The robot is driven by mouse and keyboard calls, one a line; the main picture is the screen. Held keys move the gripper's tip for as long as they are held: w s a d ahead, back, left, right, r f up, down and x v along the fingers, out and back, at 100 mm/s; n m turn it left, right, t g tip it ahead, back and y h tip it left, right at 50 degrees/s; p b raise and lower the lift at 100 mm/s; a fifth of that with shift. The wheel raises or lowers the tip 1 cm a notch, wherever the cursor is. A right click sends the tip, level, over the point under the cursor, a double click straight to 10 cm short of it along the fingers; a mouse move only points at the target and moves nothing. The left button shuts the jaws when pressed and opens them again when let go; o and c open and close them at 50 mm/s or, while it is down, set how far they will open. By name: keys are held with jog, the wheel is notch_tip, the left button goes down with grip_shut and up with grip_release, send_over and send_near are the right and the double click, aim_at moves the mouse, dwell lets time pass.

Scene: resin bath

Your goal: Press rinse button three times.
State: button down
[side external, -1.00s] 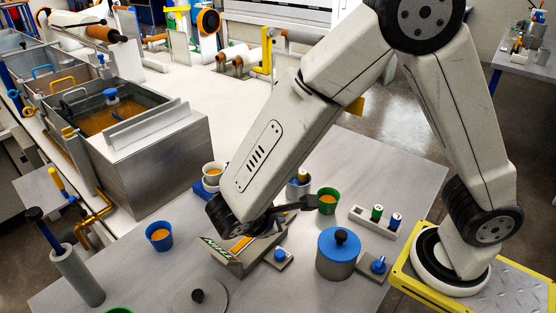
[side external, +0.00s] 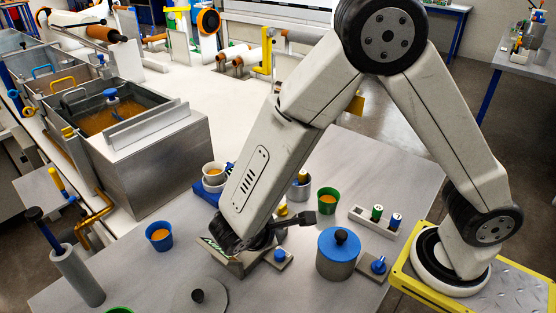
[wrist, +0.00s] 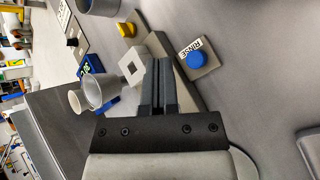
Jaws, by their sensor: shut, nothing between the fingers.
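The rinse button is a blue round cap on a small grey plate (side external: 281,256), on the table just below my gripper in the side view. In the wrist view the blue cap (wrist: 197,60) shows beside a "RINSE" label, to the right of my fingers. My gripper (side external: 309,218) is shut and empty, its dark fingers pointing right in the side view. In the wrist view the closed fingertips (wrist: 160,64) are left of the button and apart from it in the picture. Their height above the plate is hard to tell.
A blue-lidded grey pot (side external: 337,262) stands right of the button plate, with a blue knob (side external: 378,264) beyond it. A green cup (side external: 328,201) stands behind. A grey device (side external: 236,263) lies partly under my wrist. A blue cup (side external: 159,237) stands left.

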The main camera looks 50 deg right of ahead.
aim_at(277, 255)
jog(key=shift+f, duration=2.5)
jog(key=shift+f, duration=0.9)
dwell(1.3)
jog(key=shift+r, duration=0.95)
jog(key=shift+r, duration=0.1)
jog(key=shift+r, duration=2.4)
